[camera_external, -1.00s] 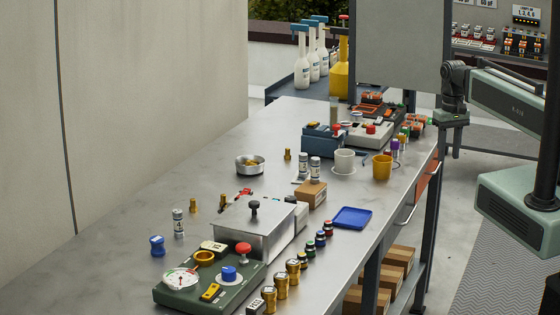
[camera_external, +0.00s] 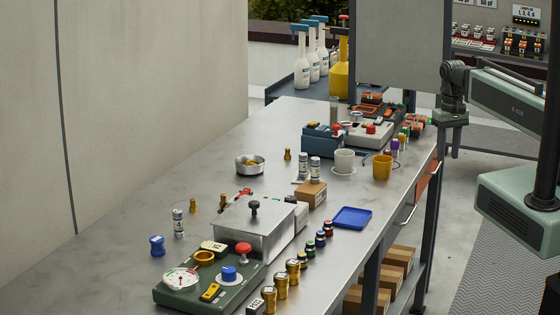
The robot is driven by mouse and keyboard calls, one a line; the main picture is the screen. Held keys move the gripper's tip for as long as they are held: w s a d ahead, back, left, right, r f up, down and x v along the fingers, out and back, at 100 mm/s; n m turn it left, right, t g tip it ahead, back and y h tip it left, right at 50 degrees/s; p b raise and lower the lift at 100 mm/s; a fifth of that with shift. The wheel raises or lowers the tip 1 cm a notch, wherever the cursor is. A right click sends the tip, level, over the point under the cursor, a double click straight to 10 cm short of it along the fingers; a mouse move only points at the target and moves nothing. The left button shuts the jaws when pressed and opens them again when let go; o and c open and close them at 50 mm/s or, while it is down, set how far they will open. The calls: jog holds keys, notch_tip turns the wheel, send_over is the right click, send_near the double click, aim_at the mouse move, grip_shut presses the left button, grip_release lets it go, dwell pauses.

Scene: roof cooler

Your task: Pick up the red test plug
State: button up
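A small plug with a red top (camera_external: 328,228) stands at the far end of a short row of dark plugs with coloured tops, near the right edge of the metal bench (camera_external: 120,262). It looks upright; I take it as the red test plug, but its details are too small to read. My gripper (camera_external: 451,143) hangs fingers-down at the right, beyond the bench's right edge. It is well apart from the plug. Its fingers look apart with nothing between them, though they are small here.
A blue tray (camera_external: 352,218) lies just right of the row. A metal box with a black knob (camera_external: 254,225) and a green panel with dials and a red button (camera_external: 210,278) stand left of it. Brass cylinders (camera_external: 281,287) line the near front.

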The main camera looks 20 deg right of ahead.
jog(key=shift+o, duration=1.4)
